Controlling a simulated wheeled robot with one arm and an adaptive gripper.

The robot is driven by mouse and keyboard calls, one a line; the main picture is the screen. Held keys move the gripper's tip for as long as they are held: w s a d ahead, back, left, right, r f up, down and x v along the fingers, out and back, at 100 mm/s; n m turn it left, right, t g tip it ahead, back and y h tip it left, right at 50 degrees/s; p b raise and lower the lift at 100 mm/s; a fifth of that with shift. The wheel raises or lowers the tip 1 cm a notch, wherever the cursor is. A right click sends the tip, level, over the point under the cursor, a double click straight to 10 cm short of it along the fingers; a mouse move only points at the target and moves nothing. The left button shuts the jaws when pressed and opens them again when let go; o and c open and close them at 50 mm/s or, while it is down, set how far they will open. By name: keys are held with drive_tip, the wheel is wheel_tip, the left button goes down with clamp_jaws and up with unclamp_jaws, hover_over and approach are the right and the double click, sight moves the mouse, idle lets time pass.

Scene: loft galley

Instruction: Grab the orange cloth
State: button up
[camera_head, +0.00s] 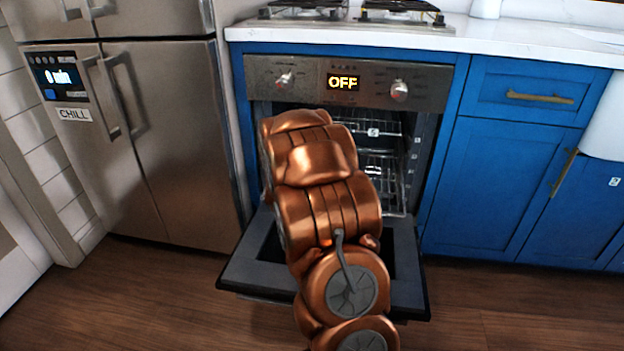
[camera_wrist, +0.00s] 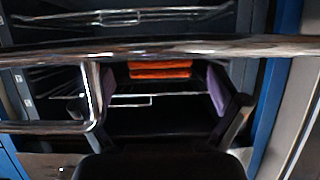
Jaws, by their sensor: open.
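The orange cloth (camera_wrist: 160,68) shows in the wrist view as a small, folded-looking layered stack inside the dark oven. It sits between and beyond my fingertips, just under a shiny bar. My gripper (camera_wrist: 162,92) is open and empty, with a purple pad on each side. A gap of unclear depth lies between the fingers and the cloth. In the head view my copper arm reaches over the lowered oven door (camera_head: 245,277) into the oven and hides the gripper and the cloth.
A shiny metal bar (camera_wrist: 250,46) crosses the wrist view close to the camera, with a bent part at left. Wire racks (camera_head: 385,165) show in the oven. A steel fridge (camera_head: 190,130) stands left and blue cabinets (camera_head: 490,185) right. Wooden floor is clear on both sides.

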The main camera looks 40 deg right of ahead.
drive_tip(key=shift+x, duration=1.1)
drive_tip(key=shift+r, duration=0.1)
drive_tip(key=c, duration=1.1)
